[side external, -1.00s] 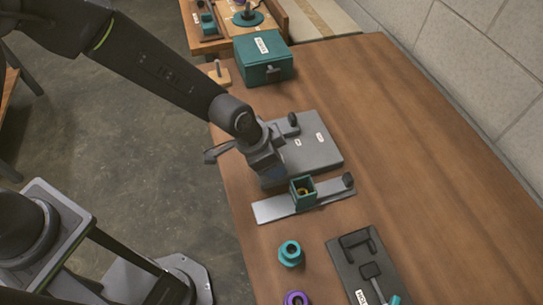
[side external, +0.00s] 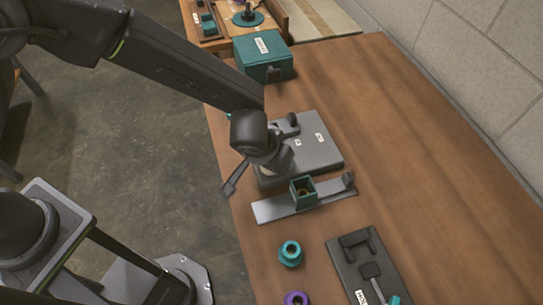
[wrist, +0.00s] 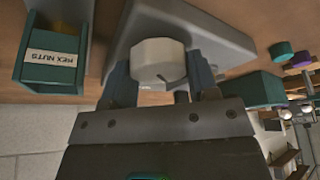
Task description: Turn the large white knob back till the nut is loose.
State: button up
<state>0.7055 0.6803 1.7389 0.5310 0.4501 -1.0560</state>
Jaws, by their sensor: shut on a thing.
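The large white knob (wrist: 158,60) sits on the grey block (wrist: 222,40) in the wrist view, with a dark mark on its face. My gripper (wrist: 160,76) is shut on the knob, one finger on each side. In the side external view my gripper (side external: 271,160) is tilted over the near-left part of the grey block (side external: 320,153), and it hides the knob. The nut cannot be made out in either view.
A metal strip (side external: 268,211) with an open teal box (side external: 302,193) lies in front of the block. A teal ring part (side external: 290,253), a purple ring (side external: 296,299) and a dark tool tray (side external: 345,267) are nearer. A labelled teal box (side external: 263,58) stands behind.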

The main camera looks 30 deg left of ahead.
jog(key=shift+r+n+y, duration=0.1)
jog(key=shift+n+y, duration=0.8)
jog(key=shift+n, duration=1.4)
jog(key=o, duration=0.9)
jog(key=v, duration=1.3)
jog(key=shift+d+r, duration=0.1)
jog(key=shift+r, duration=0.3)
